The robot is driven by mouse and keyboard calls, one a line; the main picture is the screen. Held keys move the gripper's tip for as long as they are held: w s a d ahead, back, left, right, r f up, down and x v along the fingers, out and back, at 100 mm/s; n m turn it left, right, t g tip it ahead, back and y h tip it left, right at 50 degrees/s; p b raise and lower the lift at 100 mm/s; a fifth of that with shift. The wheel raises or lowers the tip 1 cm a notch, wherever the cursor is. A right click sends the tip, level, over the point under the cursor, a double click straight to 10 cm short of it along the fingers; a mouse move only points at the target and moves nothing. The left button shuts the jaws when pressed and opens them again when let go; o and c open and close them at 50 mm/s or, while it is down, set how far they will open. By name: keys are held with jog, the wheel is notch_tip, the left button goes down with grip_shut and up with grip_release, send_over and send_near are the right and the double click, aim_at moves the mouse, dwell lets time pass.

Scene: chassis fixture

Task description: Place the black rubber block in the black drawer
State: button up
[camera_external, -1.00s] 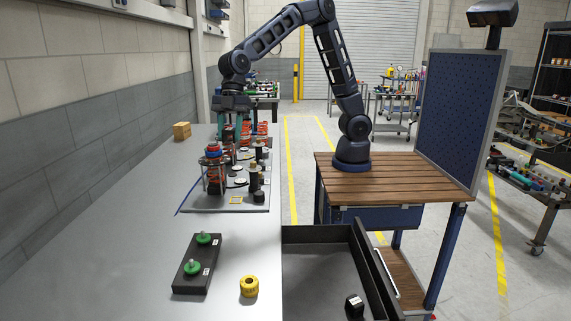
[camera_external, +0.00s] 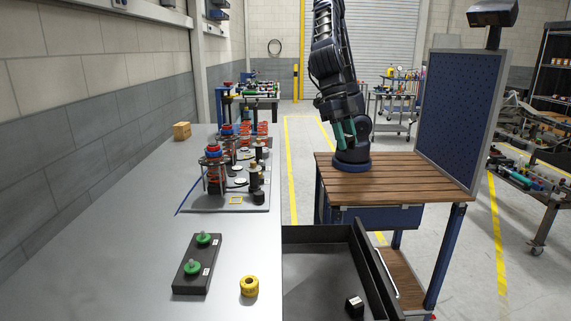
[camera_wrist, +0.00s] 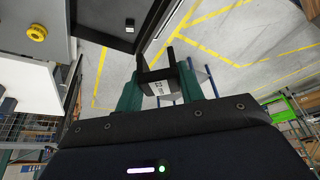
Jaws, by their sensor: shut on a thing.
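My gripper (camera_external: 344,134) has teal fingers and hangs in front of the arm's base, above the wooden table. In the wrist view my gripper (camera_wrist: 160,92) is shut on a black block (camera_wrist: 158,74) with a pale label, held between the fingertips. In the external view I cannot make out the held block. The black drawer (camera_external: 318,236) is open at the front right of the grey bench, nearer the camera than my gripper. Its dark floor also shows at the top of the wrist view (camera_wrist: 100,14). Another small black block with a white face (camera_external: 354,305) lies inside it.
A fixture plate (camera_external: 258,207) with red springs and posts stands on the bench. A black base with green knobs (camera_external: 198,266) and a yellow knurled part (camera_external: 249,286) lie nearer. A blue pegboard (camera_external: 462,110) stands at the wooden table's right edge.

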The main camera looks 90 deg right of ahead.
aim_at(343, 263)
jog(key=shift+s, duration=0.9)
notch_tip(343, 263, down, 39)
jog(key=shift+w+r, duration=0.1)
jog(key=shift+w, duration=0.05)
jog(key=o, duration=1)
jog(key=v, duration=1.2)
jog(key=shift+a, duration=0.15)
jog(key=shift+r, duration=0.1)
